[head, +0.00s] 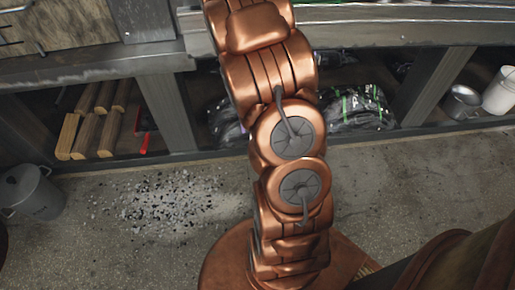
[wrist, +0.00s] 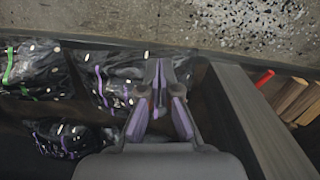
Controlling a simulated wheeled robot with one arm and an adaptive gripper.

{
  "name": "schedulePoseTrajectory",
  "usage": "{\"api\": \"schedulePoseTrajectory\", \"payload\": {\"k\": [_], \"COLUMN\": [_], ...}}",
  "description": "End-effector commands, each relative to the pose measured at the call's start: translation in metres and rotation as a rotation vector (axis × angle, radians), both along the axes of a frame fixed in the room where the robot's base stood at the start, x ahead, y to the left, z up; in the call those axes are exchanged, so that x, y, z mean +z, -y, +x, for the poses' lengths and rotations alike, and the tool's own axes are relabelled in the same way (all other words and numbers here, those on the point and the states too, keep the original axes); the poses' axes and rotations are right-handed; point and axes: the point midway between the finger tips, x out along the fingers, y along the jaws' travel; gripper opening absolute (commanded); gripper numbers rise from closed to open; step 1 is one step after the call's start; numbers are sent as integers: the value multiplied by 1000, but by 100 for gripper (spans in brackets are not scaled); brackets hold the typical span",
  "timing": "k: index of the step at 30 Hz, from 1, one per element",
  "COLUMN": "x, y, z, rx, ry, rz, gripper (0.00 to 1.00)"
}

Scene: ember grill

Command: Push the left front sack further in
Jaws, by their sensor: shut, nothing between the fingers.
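The left front sack is dark, shiny plastic with purple marks; in the wrist view it (wrist: 112,82) lies near the shelf's front edge. In the head view only its left part (head: 222,118) shows, the rest hidden behind my arm. My gripper (wrist: 158,68) is shut and empty, with its fingers at the sack's right side in the wrist view. I cannot tell whether they touch it. The head view does not show my gripper, as my arm covers that spot.
A green-striped sack (head: 358,108) lies beside it, and another dark sack (wrist: 70,138) lies deeper in. A grey post (wrist: 258,120) stands close to my gripper, with logs (head: 95,120) beyond it. Pale and dark chips (head: 175,203) lie on the floor.

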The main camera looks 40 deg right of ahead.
Motion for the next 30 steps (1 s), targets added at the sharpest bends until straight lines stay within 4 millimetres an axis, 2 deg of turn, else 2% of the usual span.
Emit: {"api": "schedulePoseTrajectory", "payload": {"k": [1,6,9,12,15,25,30], "x": [-38,-117,-156,-184,-204,-233,-264], "y": [14,53,72,86,94,101,100], "z": [3,12,16,17,17,18,17], "rx": [-17,-60,-80,-95,-105,-113,-112], "ry": [1,14,26,35,38,46,43], "rz": [1,2,-1,-1,2,-1,1], "gripper": [0,0,0,0,0,0,0]}}
